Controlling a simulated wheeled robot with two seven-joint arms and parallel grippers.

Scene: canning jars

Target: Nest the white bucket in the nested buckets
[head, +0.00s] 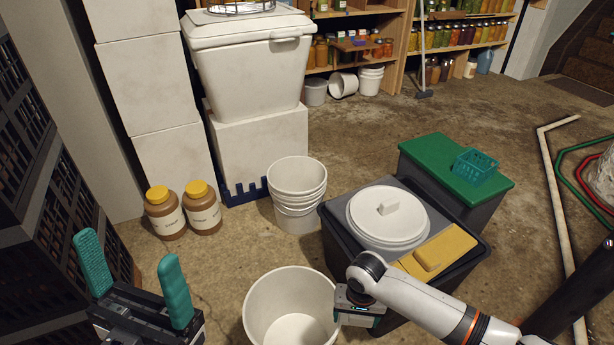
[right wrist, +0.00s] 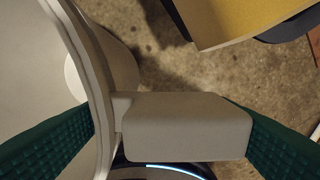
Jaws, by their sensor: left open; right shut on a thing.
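The white bucket (head: 262,303) is open-topped and roughly upright at the bottom of the head view; its base is cut off, so its height above the floor is unclear. My right gripper (head: 357,308) is shut on its right rim. In the right wrist view, green fingers sit either side of the bucket's wall (right wrist: 92,60) and a pale block (right wrist: 180,125) beside it. The nested buckets (head: 297,205), a white stack, stand on the floor behind the held bucket, apart from it, open at the top. My left gripper (head: 133,282) is open and empty at lower left.
A grey bin with a white lid (head: 388,215) and yellow sponge (head: 437,250) stands right of the stack. A green-lidded bin (head: 455,172) is behind it. Two yellow-capped jars (head: 203,207) stand left of the stack. Dark crates (head: 40,200) line the left edge.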

